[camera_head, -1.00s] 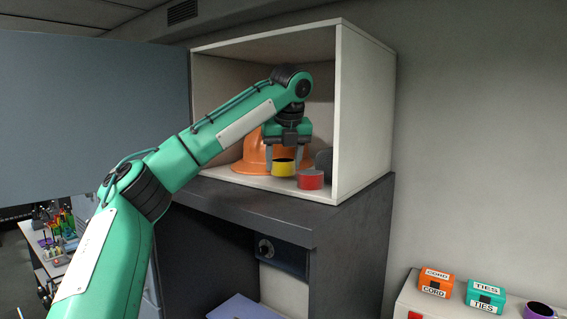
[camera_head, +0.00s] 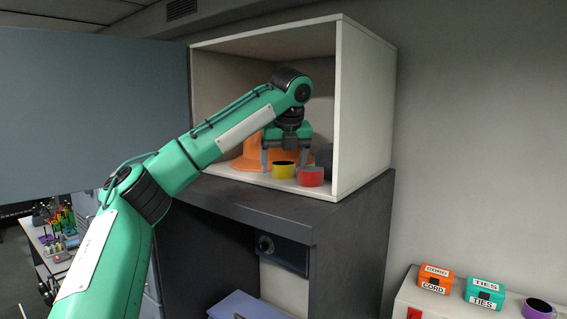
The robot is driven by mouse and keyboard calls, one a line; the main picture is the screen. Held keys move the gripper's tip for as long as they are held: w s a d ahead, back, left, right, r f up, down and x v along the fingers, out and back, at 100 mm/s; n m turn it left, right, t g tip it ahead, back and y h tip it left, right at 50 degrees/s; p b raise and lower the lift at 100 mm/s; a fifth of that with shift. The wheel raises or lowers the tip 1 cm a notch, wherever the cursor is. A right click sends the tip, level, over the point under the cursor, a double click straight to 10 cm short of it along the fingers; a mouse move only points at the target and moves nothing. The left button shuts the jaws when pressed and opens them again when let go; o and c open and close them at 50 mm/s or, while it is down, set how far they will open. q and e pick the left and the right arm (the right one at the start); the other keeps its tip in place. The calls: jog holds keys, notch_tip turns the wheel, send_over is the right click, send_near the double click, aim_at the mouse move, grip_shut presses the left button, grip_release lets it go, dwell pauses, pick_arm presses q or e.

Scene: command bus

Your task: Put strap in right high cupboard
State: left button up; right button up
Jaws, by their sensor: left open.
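A small yellow roll (camera_head: 283,172), dark inside, stands on the floor of the open high cupboard (camera_head: 364,110). It seems to be the strap, though no label on it is readable. My left gripper (camera_head: 285,162) is inside the cupboard, pointing down. Its fingers are spread wide around the yellow roll, apart from it as far as I can see. My right gripper is not in view.
A red roll (camera_head: 311,177) stands right beside the yellow one, close to my right finger. An orange CORD box (camera_head: 434,281) and a teal TIES box (camera_head: 484,293) sit lower right.

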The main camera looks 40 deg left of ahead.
pick_arm(q)
jog(key=v, duration=0.8)
jog(key=shift+b, duration=0.3)
jog(key=shift+s+f, duration=0.1)
jog(key=shift+f, duration=0.05)
dwell(0.4)
